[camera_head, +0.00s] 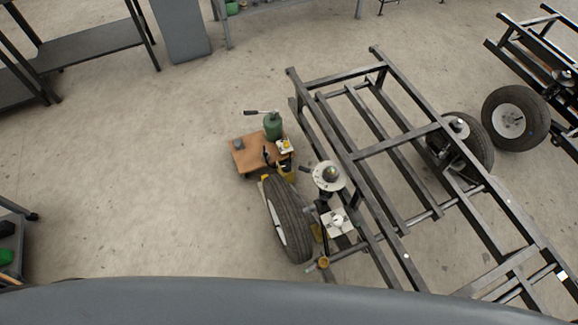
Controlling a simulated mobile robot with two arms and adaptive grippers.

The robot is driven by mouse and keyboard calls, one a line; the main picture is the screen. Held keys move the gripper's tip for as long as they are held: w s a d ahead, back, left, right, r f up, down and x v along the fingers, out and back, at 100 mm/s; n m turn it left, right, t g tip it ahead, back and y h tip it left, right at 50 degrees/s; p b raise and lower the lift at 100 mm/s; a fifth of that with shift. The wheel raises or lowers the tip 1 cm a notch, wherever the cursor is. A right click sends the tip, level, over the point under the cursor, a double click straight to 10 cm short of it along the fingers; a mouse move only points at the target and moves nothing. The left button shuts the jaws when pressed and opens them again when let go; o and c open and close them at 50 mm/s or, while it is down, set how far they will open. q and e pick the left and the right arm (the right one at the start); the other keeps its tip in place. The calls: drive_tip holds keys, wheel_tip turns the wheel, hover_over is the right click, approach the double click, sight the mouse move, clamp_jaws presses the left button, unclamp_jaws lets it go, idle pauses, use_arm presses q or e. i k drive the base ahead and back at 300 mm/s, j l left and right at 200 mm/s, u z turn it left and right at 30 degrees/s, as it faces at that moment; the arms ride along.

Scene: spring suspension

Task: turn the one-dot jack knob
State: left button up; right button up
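A white square plate with a small yellow knob (285,146) sits beside a green bottle-shaped jack (272,126) on a small brown wheeled board. A second white square plate with a pale round knob (338,220) is by the frame, right of the near tyre. A pale round disc with a dark greenish centre (328,175) stands above it. Dot marks are too small to read, so I cannot tell which knob is the one-dot one. Neither of my grippers is in view.
A dark steel trailer frame (352,152) fills the middle right. A tyre (290,222) stands at its near left side; more wheels are at the right. The brown board (246,158) lies left of the frame. Concrete floor left of it is clear. Shelves (95,52) stand upper left.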

sight(287, 166)
drive_tip(key=j+z, duration=0.35)
drive_tip(key=j, duration=0.3)
drive_tip(key=j+z, duration=0.35)
drive_tip(key=j, duration=0.35)
drive_tip(key=j+z, duration=0.35)
drive_tip(key=j, duration=0.3)
drive_tip(key=i+j+z, duration=0.2)
drive_tip(key=j+z, duration=0.15)
drive_tip(key=j, duration=0.35)
drive_tip(key=i+j+z, duration=0.1)
drive_tip(key=j+z, duration=0.3)
drive_tip(key=j, duration=0.35)
drive_tip(key=j+z, duration=0.35)
drive_tip(key=j, duration=0.4)
drive_tip(key=i+j+z, duration=0.25)
drive_tip(key=j+z, duration=0.2)
drive_tip(key=j, duration=0.25)
